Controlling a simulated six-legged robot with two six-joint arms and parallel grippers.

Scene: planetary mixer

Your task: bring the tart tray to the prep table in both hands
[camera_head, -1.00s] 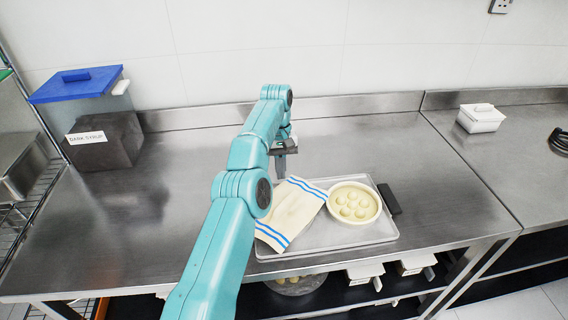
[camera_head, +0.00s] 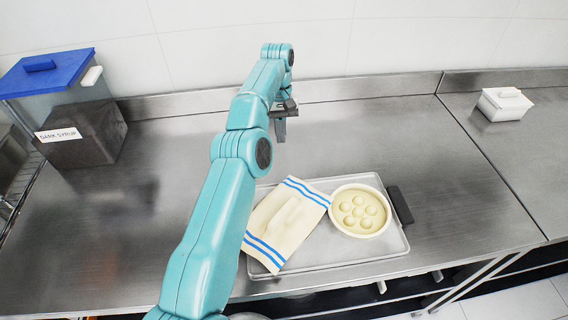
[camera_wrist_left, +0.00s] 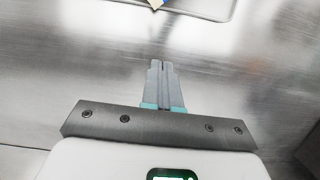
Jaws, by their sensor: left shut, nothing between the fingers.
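The tart tray (camera_head: 330,261) is a flat metal tray lying on the steel counter in the head view. A round cream dish with several round pieces (camera_head: 360,210) sits on its right half. A cream cloth with blue stripes (camera_head: 284,226) lies across its left half. A dark handle (camera_head: 400,205) shows at the tray's right end; the left end is hidden behind my left arm. My left gripper (camera_head: 281,138) is shut and empty, beyond the tray's far edge and apart from it. In the left wrist view its fingers (camera_wrist_left: 163,66) are together, with the tray's edge (camera_wrist_left: 215,18) at the top. My right gripper is not in view.
A small white lidded box (camera_head: 504,104) stands on the adjoining right counter (camera_head: 530,160). The counter right of my left gripper (camera_head: 390,135) is clear.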

